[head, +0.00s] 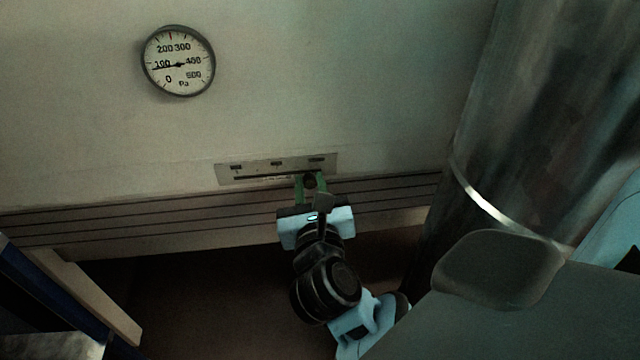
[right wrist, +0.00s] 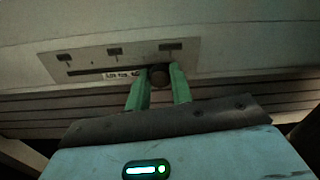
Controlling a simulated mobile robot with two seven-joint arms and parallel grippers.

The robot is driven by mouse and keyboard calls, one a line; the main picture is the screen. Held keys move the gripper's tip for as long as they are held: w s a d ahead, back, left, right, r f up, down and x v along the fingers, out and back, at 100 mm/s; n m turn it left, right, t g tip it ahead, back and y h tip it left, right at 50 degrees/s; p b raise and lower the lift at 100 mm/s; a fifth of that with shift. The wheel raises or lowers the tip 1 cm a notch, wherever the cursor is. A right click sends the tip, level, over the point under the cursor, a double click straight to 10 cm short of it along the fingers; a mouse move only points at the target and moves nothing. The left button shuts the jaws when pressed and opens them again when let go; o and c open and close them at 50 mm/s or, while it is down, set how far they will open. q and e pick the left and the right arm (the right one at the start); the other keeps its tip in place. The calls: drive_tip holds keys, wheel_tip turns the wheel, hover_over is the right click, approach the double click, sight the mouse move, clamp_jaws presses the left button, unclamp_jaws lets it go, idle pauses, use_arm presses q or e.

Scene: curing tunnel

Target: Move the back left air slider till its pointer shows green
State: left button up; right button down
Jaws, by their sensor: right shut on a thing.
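The air slider's metal plate (head: 228,172) is set low in the pale wall, with a long slot and several small dark marks above it. It also shows in the right wrist view (right wrist: 193,50). Its dark round knob (head: 310,181) is toward the right end of the slot. My right gripper (head: 311,184) is shut on the knob, with green fingers either side of it (right wrist: 160,76). A small label (right wrist: 121,75) sits just left of the knob. The round Pa gauge (head: 183,80) has its black pointer near 100; a red mark shows near its top, and I see no green. My left gripper is out of view.
Dark horizontal grooves (head: 100,220) run along the wall below the plate. A large metal cylinder (head: 520,110) stands close on the right. A blue and pale edged structure (head: 90,290) is at the lower left. The wall left of the plate is clear.

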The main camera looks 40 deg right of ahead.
drive_tip(key=shift+w+a, duration=0.55)
drive_tip(key=shift+a, duration=0.3)
drive_tip(key=c, duration=1.2)
unclamp_jaws()
drive_tip(key=shift+c, duration=0.2)
drive_tip(key=v, duration=0.8)
drive_tip(key=shift+b, duration=0.45)
drive_tip(key=shift+d+f, duration=0.1)
